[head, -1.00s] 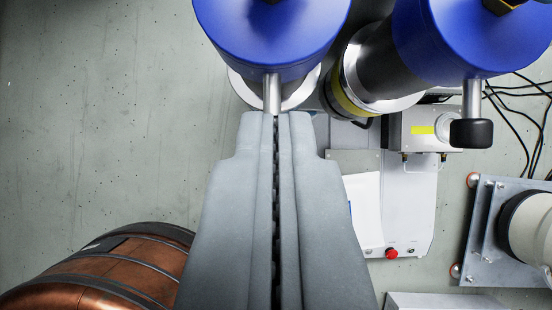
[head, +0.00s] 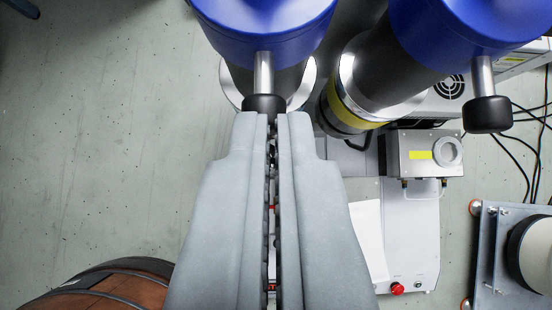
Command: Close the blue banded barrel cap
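Two large barrels with blue caps stand at the top. The left blue cap (head: 264,22) bears a metal stem ending in a black knob (head: 265,106). The right blue cap (head: 455,20) bears a similar stem with a black knob (head: 487,114). The right barrel's dark body (head: 378,68) has a yellow band (head: 342,108) low down. I cannot tell whether either cap is fully shut, and no blue band shows apart from the caps. My gripper (head: 273,116) points up the picture. Its grey fingers are narrowly apart, with their tips just below and partly over the left knob. It holds nothing visible.
A copper-brown barrel (head: 95,293) is at the lower left. A grey machine with a red button (head: 397,288) lies right of my fingers. A metal plate with a white cylinder (head: 535,250) and black cables are at the far right.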

